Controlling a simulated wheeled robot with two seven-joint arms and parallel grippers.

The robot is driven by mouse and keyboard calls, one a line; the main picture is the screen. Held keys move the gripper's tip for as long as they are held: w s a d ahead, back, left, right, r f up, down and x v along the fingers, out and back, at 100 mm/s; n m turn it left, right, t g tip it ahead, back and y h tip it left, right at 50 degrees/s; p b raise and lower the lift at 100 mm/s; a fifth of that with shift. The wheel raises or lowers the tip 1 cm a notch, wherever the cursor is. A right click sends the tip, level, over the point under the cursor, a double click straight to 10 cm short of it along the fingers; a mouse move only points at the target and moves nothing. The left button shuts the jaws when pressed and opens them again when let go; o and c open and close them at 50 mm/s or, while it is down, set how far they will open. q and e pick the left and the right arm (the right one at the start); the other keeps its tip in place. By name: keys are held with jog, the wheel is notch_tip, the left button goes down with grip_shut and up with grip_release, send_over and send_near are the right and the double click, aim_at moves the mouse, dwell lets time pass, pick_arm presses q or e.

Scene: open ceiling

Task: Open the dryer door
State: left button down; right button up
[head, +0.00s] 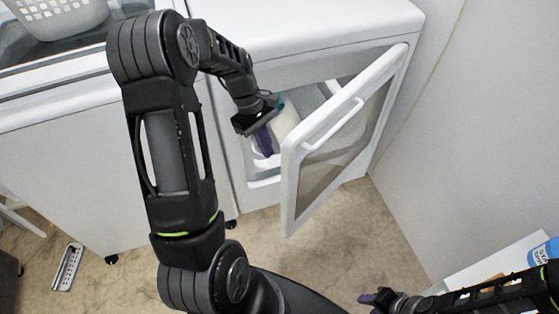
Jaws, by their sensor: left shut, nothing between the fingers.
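The white dryer (310,22) stands at the back, in the middle of the head view. Its door (292,190) has a dark window and a white handle bar (332,125). The door stands partly open, swung out towards me, with its far side by the dryer's right edge. My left gripper (264,142) is at the dryer's opening, left of the door's free edge, its purple fingers shut and empty. I cannot tell whether it touches the door or frame. My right gripper (372,298) is low at the bottom right, away from the dryer; its finger state is unclear.
A white washer (60,170) stands left of the dryer, with a white basket (60,18) on top. A pale bottle-like thing (285,122) shows at the dryer opening. A wall is close on the right. Another container (543,252) is at lower right. The floor before the dryer is clear.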

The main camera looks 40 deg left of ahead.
pick_arm(q)
jog(key=d, duration=0.1)
jog(key=d+f, duration=0.1)
jog(key=d, duration=0.1)
jog(key=d+f, duration=0.1)
jog(key=d, duration=0.1)
jog(key=shift+s+f+p, duration=0.1)
jog(key=shift+s+p, duration=0.2)
